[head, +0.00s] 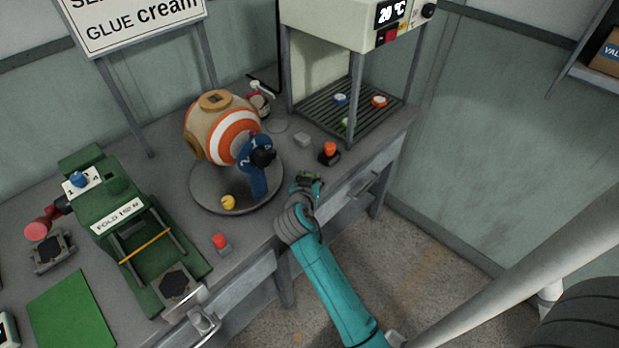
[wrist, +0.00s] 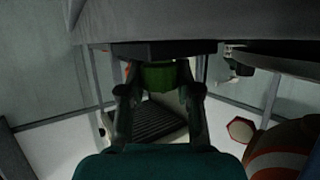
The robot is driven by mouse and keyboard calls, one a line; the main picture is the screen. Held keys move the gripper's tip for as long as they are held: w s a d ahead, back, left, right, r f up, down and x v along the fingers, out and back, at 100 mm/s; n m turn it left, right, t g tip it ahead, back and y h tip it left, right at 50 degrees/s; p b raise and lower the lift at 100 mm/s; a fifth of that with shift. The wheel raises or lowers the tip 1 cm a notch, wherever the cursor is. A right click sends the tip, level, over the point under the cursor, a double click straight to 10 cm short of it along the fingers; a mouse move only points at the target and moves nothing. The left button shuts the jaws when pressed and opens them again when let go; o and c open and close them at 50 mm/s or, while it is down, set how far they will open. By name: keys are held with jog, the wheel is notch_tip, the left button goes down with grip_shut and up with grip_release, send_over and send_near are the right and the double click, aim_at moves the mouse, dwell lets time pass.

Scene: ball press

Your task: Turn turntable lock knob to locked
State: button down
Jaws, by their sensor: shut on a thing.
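My gripper (head: 306,184) is at the front edge of the bench, just right of the turntable. In the wrist view, my gripper (wrist: 159,88) has its two fingers on either side of a green knob (wrist: 158,76) and is shut on it. The knob sits against a dark block (wrist: 150,52). In the head view my fingers mostly hide the knob, and I cannot read its position or any lock marking. The round grey turntable (head: 205,198) carries an orange-and-white striped ball (head: 215,125). The turntable's rim also shows in the wrist view (wrist: 290,62).
A blue bracket with a black knob (head: 262,157) stands beside the ball, and a yellow knob (head: 228,202) is near the turntable's front. Red (head: 220,241) and orange (head: 329,149) buttons flank the turntable. A green press (head: 120,215) is left; an oven (head: 350,80) stands behind.

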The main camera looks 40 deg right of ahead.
jog(key=shift+f, duration=0.1)
jog(key=c, duration=0.8)
grip_release()
jog(key=shift+o, duration=0.2)
jog(key=shift+a, duration=0.1)
jog(key=v, duration=1.2)
